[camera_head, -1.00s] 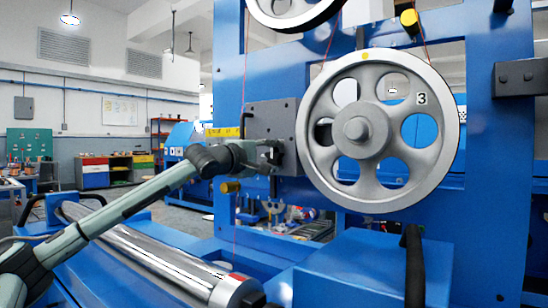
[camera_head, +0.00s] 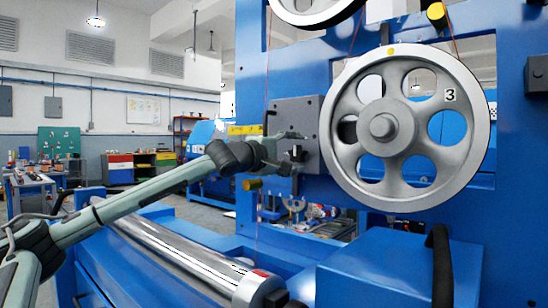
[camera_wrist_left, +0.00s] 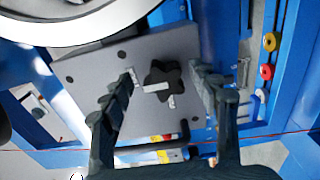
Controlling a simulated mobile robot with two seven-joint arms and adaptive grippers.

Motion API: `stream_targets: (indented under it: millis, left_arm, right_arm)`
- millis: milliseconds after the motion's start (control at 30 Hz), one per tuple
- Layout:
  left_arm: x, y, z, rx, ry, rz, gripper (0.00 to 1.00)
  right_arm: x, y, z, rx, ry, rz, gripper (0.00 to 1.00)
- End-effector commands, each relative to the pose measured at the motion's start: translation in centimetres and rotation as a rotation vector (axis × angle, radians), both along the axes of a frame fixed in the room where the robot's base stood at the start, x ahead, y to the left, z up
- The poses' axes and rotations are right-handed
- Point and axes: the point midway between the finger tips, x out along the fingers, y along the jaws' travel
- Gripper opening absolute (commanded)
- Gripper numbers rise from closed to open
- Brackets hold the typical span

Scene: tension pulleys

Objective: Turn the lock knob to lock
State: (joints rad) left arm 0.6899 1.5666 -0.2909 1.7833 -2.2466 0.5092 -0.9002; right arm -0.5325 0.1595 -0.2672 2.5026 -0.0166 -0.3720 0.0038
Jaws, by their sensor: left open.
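The lock knob (camera_wrist_left: 163,82) is a dark, lobed star knob with a pale bar mark, set on a grey plate (camera_wrist_left: 88,72) in the left wrist view. My left gripper (camera_wrist_left: 172,80) is open, with one finger on each side of the knob; I cannot tell whether either finger touches it. In the head view my left gripper (camera_head: 284,152) is at the grey plate (camera_head: 296,112), left of the large spoked pulley wheel (camera_head: 410,128) marked 3. The gripper mostly hides the knob there. My right gripper is not in view.
The pulley wheel's rim is close to the plate. A blue machine frame (camera_head: 512,160) stands behind. A shiny roller (camera_head: 180,250) lies below my left arm. A black handle (camera_head: 441,265) is at the lower right. A thin red line (camera_wrist_left: 40,147) crosses the left wrist view.

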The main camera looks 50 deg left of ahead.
Motion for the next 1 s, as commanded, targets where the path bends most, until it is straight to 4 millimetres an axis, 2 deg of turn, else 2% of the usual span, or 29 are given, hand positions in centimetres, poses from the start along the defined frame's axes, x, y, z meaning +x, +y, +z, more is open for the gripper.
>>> stream_targets:
  millis: [167, 400, 600, 800, 1000]
  left_arm:
    - [-2.1, 0.2, -0.2, 0.002, 0.009, 0.005, 0.6]
    - [-6.6, -0.5, 0.0, 0.001, 0.004, 0.001, 0.6]
    - [-9.6, -0.8, -0.2, -0.004, 0.006, 0.0, 0.6]
    - [-10.8, -1.0, -0.4, -0.007, 0.007, -0.002, 0.6]
    - [-10.8, -1.0, -0.4, -0.007, 0.007, -0.002, 0.6]
  right_arm:
    - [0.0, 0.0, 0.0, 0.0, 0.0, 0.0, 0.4]
    - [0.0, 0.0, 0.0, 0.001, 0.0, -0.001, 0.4]
    - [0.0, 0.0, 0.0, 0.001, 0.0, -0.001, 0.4]
    - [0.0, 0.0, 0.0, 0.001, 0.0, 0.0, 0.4]
    - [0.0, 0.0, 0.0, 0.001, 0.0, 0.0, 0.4]
